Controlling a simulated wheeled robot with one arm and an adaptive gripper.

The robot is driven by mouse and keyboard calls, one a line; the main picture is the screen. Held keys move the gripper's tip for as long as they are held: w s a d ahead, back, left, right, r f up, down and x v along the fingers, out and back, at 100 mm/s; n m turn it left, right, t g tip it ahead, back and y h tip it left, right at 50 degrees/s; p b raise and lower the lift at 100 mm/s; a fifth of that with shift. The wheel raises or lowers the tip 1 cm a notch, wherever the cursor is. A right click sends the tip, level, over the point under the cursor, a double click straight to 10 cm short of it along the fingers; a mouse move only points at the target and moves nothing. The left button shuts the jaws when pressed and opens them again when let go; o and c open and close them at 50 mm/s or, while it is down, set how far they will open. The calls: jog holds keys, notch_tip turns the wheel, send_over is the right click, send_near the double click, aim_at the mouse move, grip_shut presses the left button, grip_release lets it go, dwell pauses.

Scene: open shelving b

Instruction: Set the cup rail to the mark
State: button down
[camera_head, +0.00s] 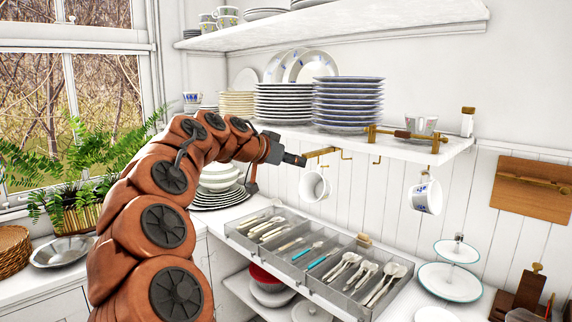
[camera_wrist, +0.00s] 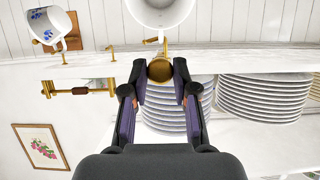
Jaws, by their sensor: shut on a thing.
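The brass cup rail (camera_head: 322,152) runs under the front of the lower shelf, with small hooks along it. My gripper (camera_head: 296,160) is at the rail's left end. In the wrist view my gripper (camera_wrist: 159,66) is shut on the rail's round brass end knob (camera_wrist: 160,71), with a finger on each side. A white cup (camera_head: 314,187) hangs close to my gripper, and its rim shows in the wrist view (camera_wrist: 160,14). A blue-patterned cup (camera_head: 426,197) hangs farther right, tilted. I cannot make out the mark.
The shelf (camera_head: 446,151) above carries stacked blue-rimmed plates (camera_head: 348,103), a brass fitting (camera_head: 400,133), a cup and a small shaker. Below is a grey cutlery tray (camera_head: 300,268). A tiered stand (camera_head: 447,283) stands at the right, and plants (camera_head: 75,165) by the window.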

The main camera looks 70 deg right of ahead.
jog(key=shift+w+a+r, duration=0.1)
jog(key=c, duration=0.9)
grip_release()
jog(key=shift+a, duration=0.1)
jog(key=v, duration=1.2)
jog(key=shift+w, duration=0.1)
